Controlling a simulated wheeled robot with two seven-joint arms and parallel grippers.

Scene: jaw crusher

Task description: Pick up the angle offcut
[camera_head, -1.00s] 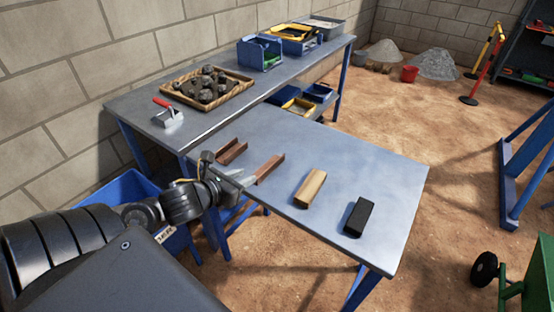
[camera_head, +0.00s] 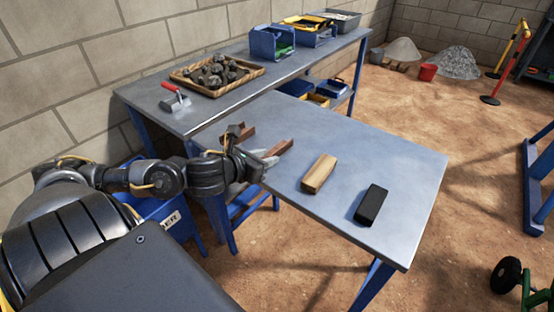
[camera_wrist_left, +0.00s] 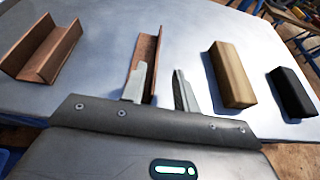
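The angle offcut (camera_wrist_left: 147,55), a rust-brown L-shaped piece, lies on the grey front table. In the head view the angle offcut (camera_head: 278,148) is partly hidden by my left gripper (camera_head: 262,162). In the left wrist view my left gripper (camera_wrist_left: 160,88) is open, with a gap between its two pale fingers. The left finger overlaps the near end of the angle offcut in the picture; I cannot tell whether they touch. The offcut is not clasped. My right gripper is in neither view.
A rust-brown channel piece (camera_wrist_left: 48,50) lies left of the angle offcut. A wooden block (camera_head: 319,174) and a black block (camera_head: 371,205) lie to the right. The back bench (camera_head: 213,109) holds a tray of rocks (camera_head: 190,92), a red-handled tool (camera_head: 173,99) and bins.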

